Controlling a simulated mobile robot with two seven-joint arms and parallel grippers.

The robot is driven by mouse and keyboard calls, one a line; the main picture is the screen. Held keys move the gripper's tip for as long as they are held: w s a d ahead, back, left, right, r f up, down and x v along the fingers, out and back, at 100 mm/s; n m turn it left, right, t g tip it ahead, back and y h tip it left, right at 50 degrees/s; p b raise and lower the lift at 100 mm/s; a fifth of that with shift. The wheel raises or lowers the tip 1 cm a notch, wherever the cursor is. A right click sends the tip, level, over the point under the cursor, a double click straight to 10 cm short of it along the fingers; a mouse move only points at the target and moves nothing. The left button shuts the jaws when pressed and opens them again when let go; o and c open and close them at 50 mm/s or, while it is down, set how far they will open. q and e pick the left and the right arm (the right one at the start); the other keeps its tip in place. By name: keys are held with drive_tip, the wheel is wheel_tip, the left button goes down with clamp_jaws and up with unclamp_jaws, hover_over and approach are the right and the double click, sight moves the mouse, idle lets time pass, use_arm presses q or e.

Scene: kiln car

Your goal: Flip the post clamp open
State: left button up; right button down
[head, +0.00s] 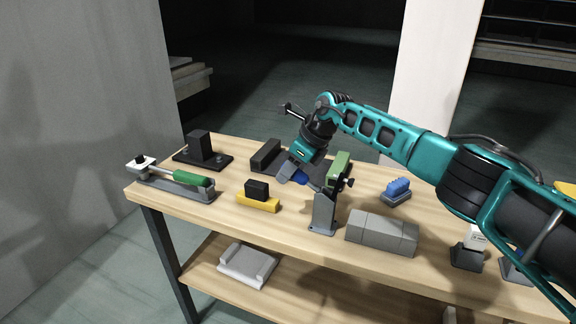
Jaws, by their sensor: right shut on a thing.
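The post clamp (322,213) is a grey upright bracket near the front edge of the workbench, with a dark screw and knob at its top right. The gripper and arm hide part of the handle and the pivot. My left gripper is not in view.
The wooden bench (225,205) carries a clamp with a green handle (193,178), a black block on a plate (199,147), a yellow-and-black piece (258,202), a green block (339,164), a blue-topped piece (397,189) and a grey block (381,234). A grey part (246,265) lies on the lower shelf.

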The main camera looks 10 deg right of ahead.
sight(313, 185)
drive_tip(key=shift+f, duration=0.1)
idle(0.3)
drive_tip(key=c, duration=0.8)
unclamp_jaws()
drive_tip(key=shift+c, duration=0.2)
drive_tip(key=v, duration=1.3)
drive_tip(key=shift+a, duration=0.15)
drive_tip(key=shift+w, duration=0.1)
